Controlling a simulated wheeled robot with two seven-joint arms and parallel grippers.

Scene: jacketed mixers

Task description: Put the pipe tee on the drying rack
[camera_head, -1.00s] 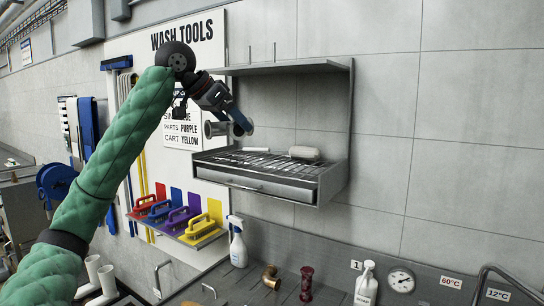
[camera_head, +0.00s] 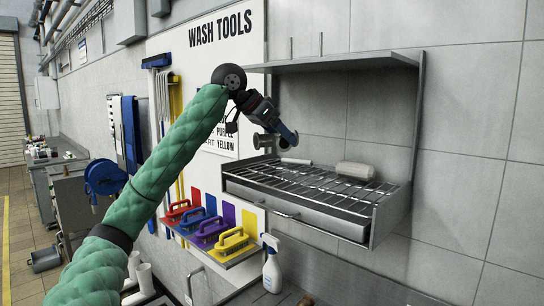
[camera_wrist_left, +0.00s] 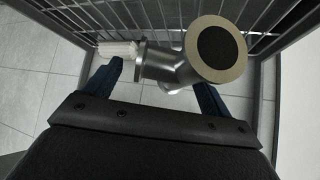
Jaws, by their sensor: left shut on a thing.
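My left gripper (camera_head: 286,140) is shut on the pipe tee (camera_head: 265,141), a grey metal fitting with round flanges. In the head view it holds the tee near the left end of the drying rack (camera_head: 292,216), a wall-mounted wire rack above a shallow drawer-like tray. The tee appears to be above the wires; the exact gap cannot be told. In the left wrist view the tee (camera_wrist_left: 160,66) lies between the two fingers (camera_wrist_left: 158,88), one flange facing the camera, with the rack's wires (camera_wrist_left: 275,17) beyond. My right gripper is not in view.
A white roll (camera_head: 355,170) lies toward the back right of the rack, and a smaller white piece (camera_head: 297,161) lies at the back left. A shelf (camera_head: 340,62) overhangs the rack. Coloured brushes (camera_head: 232,243) and a spray bottle (camera_head: 271,268) are below left. The rack's front middle is clear.

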